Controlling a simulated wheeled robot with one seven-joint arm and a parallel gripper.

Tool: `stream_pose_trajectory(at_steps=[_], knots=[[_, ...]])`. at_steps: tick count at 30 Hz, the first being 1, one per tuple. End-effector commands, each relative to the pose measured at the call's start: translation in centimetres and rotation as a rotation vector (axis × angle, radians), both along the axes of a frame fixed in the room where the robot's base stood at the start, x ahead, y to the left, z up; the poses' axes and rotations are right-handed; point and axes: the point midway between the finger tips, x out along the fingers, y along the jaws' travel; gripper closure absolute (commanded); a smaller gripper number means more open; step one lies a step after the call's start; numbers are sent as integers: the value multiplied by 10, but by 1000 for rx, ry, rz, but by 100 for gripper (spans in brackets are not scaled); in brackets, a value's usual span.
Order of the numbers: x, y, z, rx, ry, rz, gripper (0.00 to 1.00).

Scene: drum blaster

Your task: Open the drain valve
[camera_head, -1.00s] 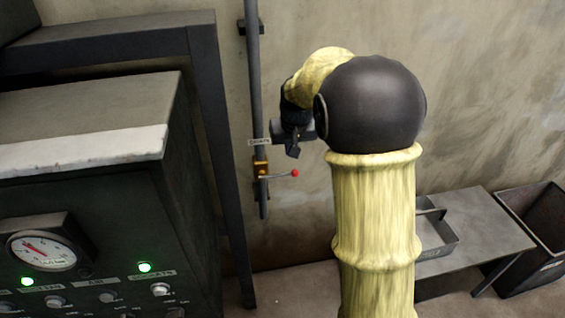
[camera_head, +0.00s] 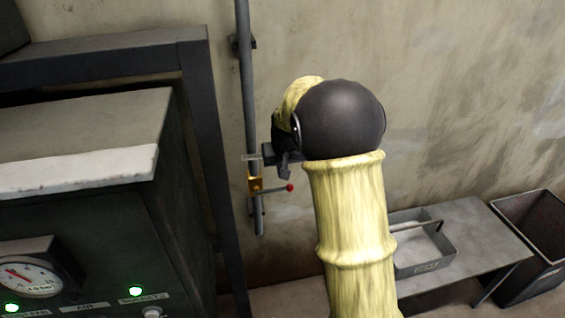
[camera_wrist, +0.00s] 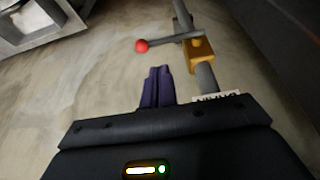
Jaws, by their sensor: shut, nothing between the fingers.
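The drain valve (camera_head: 255,185) is a brass-coloured body on a grey vertical pipe on the wall. Its lever (camera_head: 275,189) sticks out to the right, across the pipe, and ends in a red ball (camera_head: 290,187). The valve body (camera_wrist: 201,48) also shows in the wrist view, with the red ball (camera_wrist: 142,46) to its left and a label reading DRAIN (camera_wrist: 217,98) beside the pipe. My gripper (camera_head: 283,170) is just above the lever in the head view, partly hidden by my arm. In the wrist view its fingers (camera_wrist: 158,72) are shut and empty, apart from the lever.
A dark cabinet with a gauge (camera_head: 27,279) and green lights stands at the left. A dark frame post (camera_head: 213,150) rises between it and the pipe (camera_head: 247,90). A low bench (camera_head: 478,235) with a metal tray (camera_head: 428,262) and a dark bin (camera_head: 540,240) are at the right.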

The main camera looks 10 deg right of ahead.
Motion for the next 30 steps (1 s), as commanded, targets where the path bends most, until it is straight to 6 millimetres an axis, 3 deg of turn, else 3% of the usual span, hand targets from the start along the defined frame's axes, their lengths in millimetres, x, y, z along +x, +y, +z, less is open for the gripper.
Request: stream_pose_trajectory(at_steps=[9, 15, 30], knots=[[18, 2, -54, 0, 4, 2, 100], [23, 1, -78, 0, 1, 1, 100], [24, 0, -82, 2, 0, 1, 100]])
